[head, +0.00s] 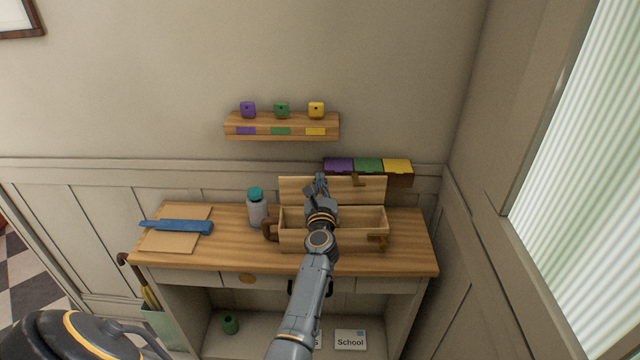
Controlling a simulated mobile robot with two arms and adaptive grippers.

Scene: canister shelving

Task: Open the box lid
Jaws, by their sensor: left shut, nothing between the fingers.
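The wooden box (350,243) stands on the desk, and its lid (362,190) is raised upright along the back edge. The box's inside is partly in view, and my arm hides its middle. My left gripper (320,182) is over the box, in front of the raised lid's left half. Its fingers are shut with nothing visible between them. I cannot tell whether the fingertips touch the lid. My right gripper is not in view.
A teal-capped bottle (257,208) stands left of the box. A blue item (178,227) lies across a brown board (166,242) farther left. A wall shelf (282,120) holds three coloured canisters. The desk's right end is clear.

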